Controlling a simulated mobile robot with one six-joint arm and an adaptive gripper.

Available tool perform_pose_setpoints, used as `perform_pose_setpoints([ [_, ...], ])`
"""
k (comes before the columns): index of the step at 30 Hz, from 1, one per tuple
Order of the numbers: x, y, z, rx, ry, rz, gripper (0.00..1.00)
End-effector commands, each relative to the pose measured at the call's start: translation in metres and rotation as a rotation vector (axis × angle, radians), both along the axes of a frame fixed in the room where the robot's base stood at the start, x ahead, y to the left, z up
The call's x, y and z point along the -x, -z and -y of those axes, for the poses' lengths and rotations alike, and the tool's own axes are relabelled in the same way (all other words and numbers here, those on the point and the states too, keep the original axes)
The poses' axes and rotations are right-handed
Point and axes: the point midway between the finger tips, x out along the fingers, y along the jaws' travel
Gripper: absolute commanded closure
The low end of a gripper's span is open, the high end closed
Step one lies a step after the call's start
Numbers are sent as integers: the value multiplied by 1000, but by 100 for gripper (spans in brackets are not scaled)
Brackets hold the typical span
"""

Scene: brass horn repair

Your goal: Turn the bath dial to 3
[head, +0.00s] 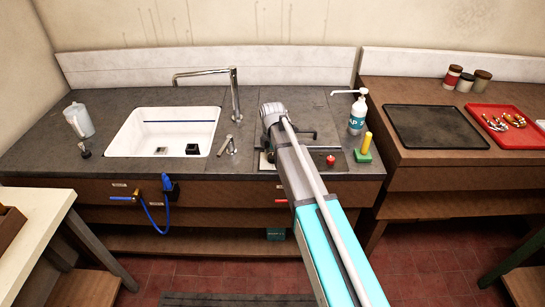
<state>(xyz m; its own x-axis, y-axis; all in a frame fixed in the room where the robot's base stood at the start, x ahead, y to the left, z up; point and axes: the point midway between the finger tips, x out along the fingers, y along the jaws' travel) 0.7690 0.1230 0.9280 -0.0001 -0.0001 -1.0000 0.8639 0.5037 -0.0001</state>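No numbered bath dial can be made out in the head view. A dark flat panel (345,168) is set at the right part of the grey counter, partly hidden behind my arm. A small red knob (331,160) stands on this panel, just right of my arm; I cannot tell whether it is the dial, and no marks on it are readable. A dark bar (302,135) shows beside my arm above the panel. My arm reaches over the counter's front edge to this area. My gripper's fingers are not distinguishable; the arm's end hides them.
A white sink (125,138) with a chrome tap (235,95) is left. A soap bottle (357,115) and a yellow-and-green item (364,148) stand close right of the panel. A black tray (435,127) and red tray (531,137) lie farther right. A blue hose (157,222) hangs in front.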

Motion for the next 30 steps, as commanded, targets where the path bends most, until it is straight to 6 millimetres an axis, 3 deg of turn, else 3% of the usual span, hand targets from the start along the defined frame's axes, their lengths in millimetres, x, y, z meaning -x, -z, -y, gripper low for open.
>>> perform_pose_setpoints([
  [2,0,0,0,0,0,0,26],
  [13,0,0,0,0,0,0,94],
  [30,0,0,0,0,136,0,94],
])
